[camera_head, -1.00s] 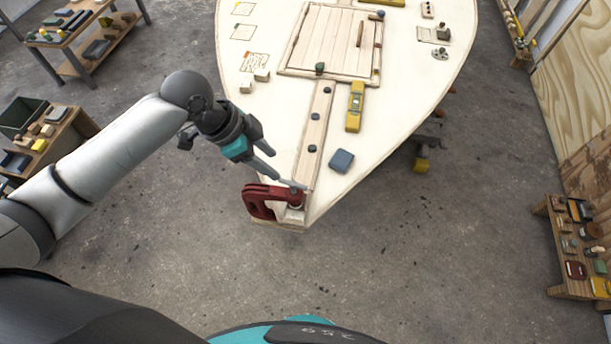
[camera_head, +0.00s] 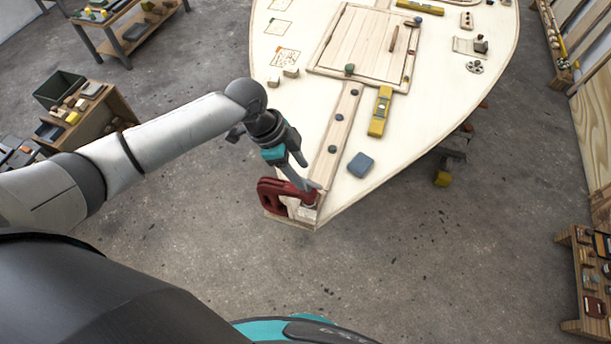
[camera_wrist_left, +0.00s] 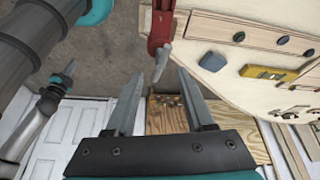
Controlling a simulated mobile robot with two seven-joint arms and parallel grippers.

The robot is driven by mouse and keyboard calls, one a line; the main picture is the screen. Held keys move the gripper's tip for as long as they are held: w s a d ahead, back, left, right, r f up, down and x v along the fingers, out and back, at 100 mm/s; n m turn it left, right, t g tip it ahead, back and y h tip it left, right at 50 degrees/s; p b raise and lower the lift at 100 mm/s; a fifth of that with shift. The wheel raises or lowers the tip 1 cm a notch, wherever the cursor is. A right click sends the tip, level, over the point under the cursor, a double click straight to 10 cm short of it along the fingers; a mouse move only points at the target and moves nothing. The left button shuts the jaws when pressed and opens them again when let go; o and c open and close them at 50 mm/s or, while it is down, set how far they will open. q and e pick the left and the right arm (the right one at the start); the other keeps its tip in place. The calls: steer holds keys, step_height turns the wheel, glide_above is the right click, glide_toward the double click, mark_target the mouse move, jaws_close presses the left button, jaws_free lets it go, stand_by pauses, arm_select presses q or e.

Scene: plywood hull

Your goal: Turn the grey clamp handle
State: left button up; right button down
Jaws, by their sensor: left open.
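A red clamp (camera_head: 283,193) grips the tip of the pale plywood hull; it also shows at the top of the left wrist view (camera_wrist_left: 161,22). Its grey handle (camera_wrist_left: 161,62) sticks out from the red body. In the left wrist view the handle appears between the fingertips of my open left gripper (camera_wrist_left: 160,74); I cannot tell whether it is within their depth, and no contact shows. In the head view my left gripper (camera_head: 308,176) is just above the clamp, fingers pointing down at it, partly hiding the handle. A second arm, apparently my right, shows small in the wrist view with its gripper (camera_wrist_left: 66,74) unclear.
On the hull lie a blue block (camera_head: 361,165), a yellow level (camera_head: 380,110) and dark knobs along a wooden strip (camera_head: 344,115). A shelf (camera_head: 110,112) stands at left, another rack (camera_head: 570,280) at lower right. The floor before the hull tip is clear.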

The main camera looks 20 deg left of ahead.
mark_target(308, 181)
arm_select(q)
steer(key=shift+x, duration=1.8)
jaws_close()
